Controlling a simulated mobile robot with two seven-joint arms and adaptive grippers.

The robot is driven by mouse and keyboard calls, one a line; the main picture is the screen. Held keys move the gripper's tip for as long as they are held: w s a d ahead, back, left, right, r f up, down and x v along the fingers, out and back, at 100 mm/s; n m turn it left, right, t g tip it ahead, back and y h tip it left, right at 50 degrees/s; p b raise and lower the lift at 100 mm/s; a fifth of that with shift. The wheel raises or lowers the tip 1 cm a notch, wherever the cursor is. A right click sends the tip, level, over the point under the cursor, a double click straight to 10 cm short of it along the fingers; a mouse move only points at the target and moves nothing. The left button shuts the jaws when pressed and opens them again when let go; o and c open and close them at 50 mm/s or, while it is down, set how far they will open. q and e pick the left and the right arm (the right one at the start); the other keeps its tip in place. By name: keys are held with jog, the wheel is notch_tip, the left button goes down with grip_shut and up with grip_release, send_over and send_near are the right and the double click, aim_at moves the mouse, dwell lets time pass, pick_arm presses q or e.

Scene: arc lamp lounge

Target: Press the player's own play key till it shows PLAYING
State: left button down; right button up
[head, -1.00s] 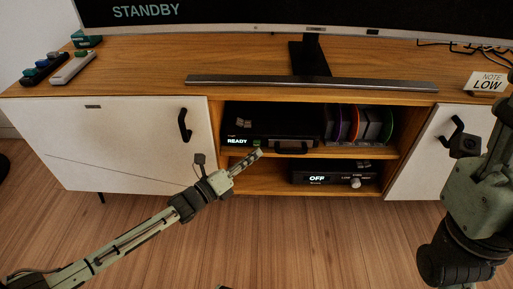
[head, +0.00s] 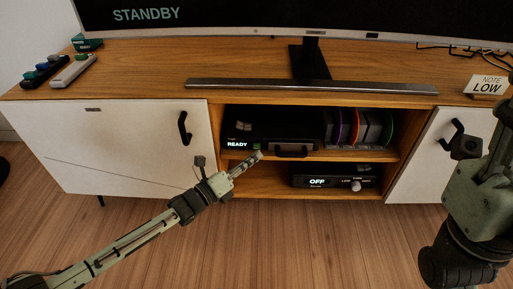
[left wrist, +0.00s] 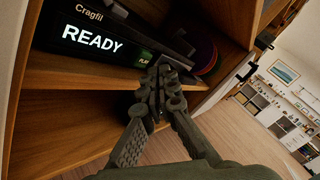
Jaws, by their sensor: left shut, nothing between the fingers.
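The black player (head: 270,127) sits on the upper open shelf of the cabinet. Its display (head: 237,144) reads READY, and READY also shows in the left wrist view (left wrist: 92,40). The green play key (head: 257,146) is right of the display; its PLAY label (left wrist: 144,60) shows beside my fingertips in the left wrist view. My left gripper (head: 258,155) is shut and empty, its tips just in front of and below the key. I cannot tell whether they touch it. My right arm is at the right edge; its gripper (head: 502,140) is dark and cut off, its fingers unclear.
The shelf edge (left wrist: 70,78) runs close under the player. An amplifier (head: 335,180) reading OFF is on the lower shelf. Coloured discs (head: 358,127) stand right of the player. The screen above reads STANDBY (head: 146,15). Floor in front is clear.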

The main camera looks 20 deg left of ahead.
pick_arm(q)
jog(key=shift+w, duration=0.15)
dwell(0.4)
jog(key=shift+w+a, duration=0.1)
jog(key=shift+w, duration=0.15)
jog(key=shift+w+a+b, duration=0.25)
jog(key=shift+w+b, duration=0.35)
jog(key=shift+w, duration=0.2)
dwell(0.9)
dwell(0.3)
jog(key=shift+s+d+p, duration=0.2)
jog(key=shift+s+p, duration=0.15)
jog(key=shift+s, duration=0.3)
jog(key=shift+s+d+p, duration=0.15)
jog(key=shift+s+p, duration=0.2)
jog(key=shift+s, duration=0.25)
